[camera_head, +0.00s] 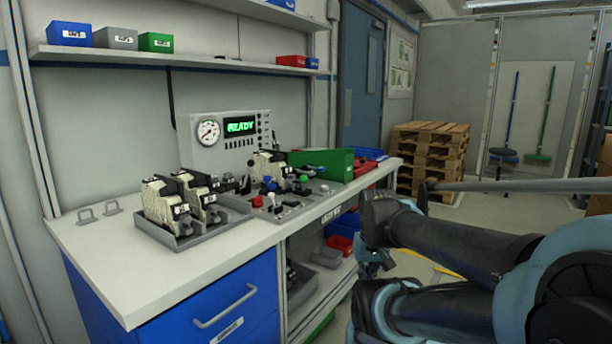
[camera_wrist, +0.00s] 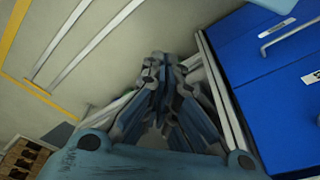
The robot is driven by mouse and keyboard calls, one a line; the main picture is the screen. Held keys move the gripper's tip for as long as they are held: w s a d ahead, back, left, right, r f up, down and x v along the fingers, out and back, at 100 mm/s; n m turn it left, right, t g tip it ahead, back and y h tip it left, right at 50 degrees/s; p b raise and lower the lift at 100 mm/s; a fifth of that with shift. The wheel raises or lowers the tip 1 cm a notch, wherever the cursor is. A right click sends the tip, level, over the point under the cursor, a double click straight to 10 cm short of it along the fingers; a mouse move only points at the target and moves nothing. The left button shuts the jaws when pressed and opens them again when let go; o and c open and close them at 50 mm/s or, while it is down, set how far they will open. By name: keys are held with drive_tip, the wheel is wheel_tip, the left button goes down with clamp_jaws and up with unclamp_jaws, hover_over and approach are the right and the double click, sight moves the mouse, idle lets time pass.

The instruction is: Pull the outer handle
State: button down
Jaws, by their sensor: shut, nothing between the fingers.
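A blue drawer unit (camera_head: 210,305) stands under the left end of the workbench, with a light bar handle (camera_head: 225,306) on its front. In the wrist view the blue front (camera_wrist: 280,95) is at the right, with a bar handle (camera_wrist: 278,34) near the upper right. I cannot tell which is the outer handle. My gripper (camera_wrist: 166,68) is shut and empty, left of the blue front and apart from the handle.
The workbench (camera_head: 150,270) carries a grey tray (camera_head: 180,240) of machine parts, a control panel (camera_head: 228,140) reading READY and a green bin (camera_head: 325,164). Open shelving with bins is under its right part. Stacked pallets (camera_head: 430,160) stand behind. Floor shows in front of the bench.

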drive_tip(key=w+a+r+n+t+y, duration=0.1)
drive_tip(key=w+a+r+n+y, duration=0.15)
drive_tip(key=w+r, duration=0.7)
drive_tip(key=w+a+r+n+y, duration=0.1)
drive_tip(key=w+a+r+n, duration=0.2)
drive_tip(key=w+r, duration=0.65)
drive_tip(key=w+r+n+t+y, duration=0.1)
drive_tip(key=w+r, duration=0.3)
drive_tip(key=w, duration=0.5)
drive_tip(key=w+r+n+y, duration=0.1)
drive_tip(key=w+r, duration=0.3)
drive_tip(key=w, duration=0.5)
drive_tip(key=w+r+n+t+y, duration=0.1)
drive_tip(key=w+r, duration=0.3)
drive_tip(key=w, duration=0.5)
drive_tip(key=shift+a+r+n+t, duration=0.35)
drive_tip(key=shift+a+n, duration=0.1)
drive_tip(key=shift+n, duration=0.4)
drive_tip(key=shift+f+y, duration=0.1)
drive_tip(key=shift+y, duration=0.15)
hover_over(312, 172)
wheel_tip(312, 172, down, 7)
wheel_tip(312, 172, down, 2)
drive_tip(key=shift+d+f, duration=0.1)
drive_tip(key=shift+f, duration=0.9)
